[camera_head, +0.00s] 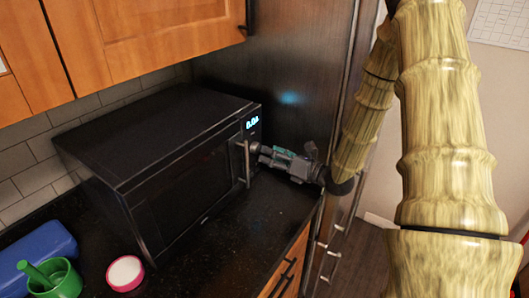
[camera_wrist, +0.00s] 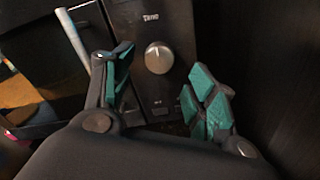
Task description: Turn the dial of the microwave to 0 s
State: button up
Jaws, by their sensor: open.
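The black microwave (camera_head: 165,150) stands on the dark counter, its front facing right and toward me. Its lit blue display (camera_head: 252,122) reads something like 0.0; the last character is unclear. In the wrist view the silver round dial (camera_wrist: 159,57) sits on the black control panel (camera_wrist: 166,20), with a small mark near its top. My gripper (camera_head: 262,152) is at the panel in the head view and hides the dial there. In the wrist view my gripper (camera_wrist: 162,95) is open, its green-padded fingers left and right below the dial. I cannot tell whether either touches it.
The silver door handle (camera_head: 244,163) stands out just left of my gripper; it also shows in the wrist view (camera_wrist: 75,40). A green cup (camera_head: 60,280), pink-rimmed bowl (camera_head: 125,273) and blue object (camera_head: 35,252) lie at front left.

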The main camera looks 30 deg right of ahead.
jog(key=v, duration=0.7)
jog(key=shift+s+d, duration=0.2)
jog(key=shift+s, duration=0.2)
